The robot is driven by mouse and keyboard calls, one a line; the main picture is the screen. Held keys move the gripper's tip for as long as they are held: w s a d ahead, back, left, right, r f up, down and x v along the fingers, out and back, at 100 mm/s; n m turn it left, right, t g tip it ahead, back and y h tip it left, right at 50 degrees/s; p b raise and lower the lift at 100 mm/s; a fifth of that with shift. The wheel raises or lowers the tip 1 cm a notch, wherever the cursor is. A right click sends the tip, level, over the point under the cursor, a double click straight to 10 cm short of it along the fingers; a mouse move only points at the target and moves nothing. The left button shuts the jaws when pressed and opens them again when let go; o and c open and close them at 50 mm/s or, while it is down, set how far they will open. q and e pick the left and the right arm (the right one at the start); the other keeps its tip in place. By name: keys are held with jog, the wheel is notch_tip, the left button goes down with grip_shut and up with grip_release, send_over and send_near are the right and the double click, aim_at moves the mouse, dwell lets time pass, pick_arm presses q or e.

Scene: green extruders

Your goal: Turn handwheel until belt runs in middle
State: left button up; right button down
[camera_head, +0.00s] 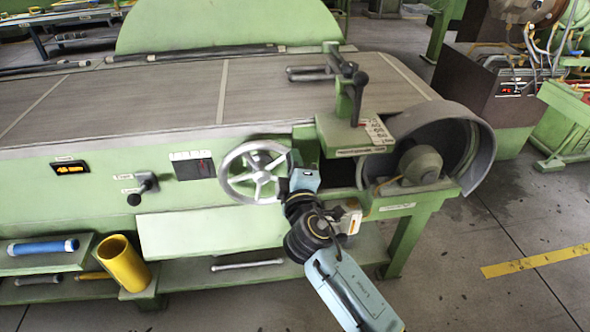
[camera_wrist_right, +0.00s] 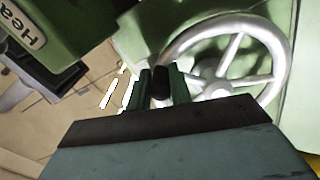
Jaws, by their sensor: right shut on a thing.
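The silver handwheel (camera_head: 263,178) with spokes is on the green front panel of the machine. It also shows large in the right wrist view (camera_wrist_right: 218,89). My right gripper (camera_head: 291,187) is at the wheel's right side. In the right wrist view its fingers (camera_wrist_right: 161,87) are shut on the wheel's dark handle (camera_wrist_right: 161,82), at the left of the rim. The wide grey belt (camera_head: 280,90) lies over the machine's top, with light lines across it. I cannot tell whether it is centred. My left gripper is not in view.
A green bracket with a black lever (camera_head: 354,100) stands over the belt's front edge. A grey guard (camera_head: 476,130) covers the right end roller. A black knob (camera_head: 134,199) sticks out left of the wheel. A yellow tube (camera_head: 124,263) stands on the lower shelf.

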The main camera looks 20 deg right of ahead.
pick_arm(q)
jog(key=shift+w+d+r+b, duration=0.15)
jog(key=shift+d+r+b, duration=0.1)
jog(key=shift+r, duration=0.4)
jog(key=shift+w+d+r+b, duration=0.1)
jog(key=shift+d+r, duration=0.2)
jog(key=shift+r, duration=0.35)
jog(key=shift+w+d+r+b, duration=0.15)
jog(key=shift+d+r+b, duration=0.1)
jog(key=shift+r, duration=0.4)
pick_arm(e)
jog(key=shift+d+f+m, duration=0.1)
jog(key=shift+f+m, duration=0.45)
jog(key=shift+m, duration=0.35)
jog(key=c, duration=1.6)
grip_release()
jog(key=shift+c, duration=0.2)
jog(key=o, duration=0.4)
jog(key=shift+w+f, duration=0.15)
jog(key=shift+c, duration=0.2)
jog(key=shift+d, duration=0.1)
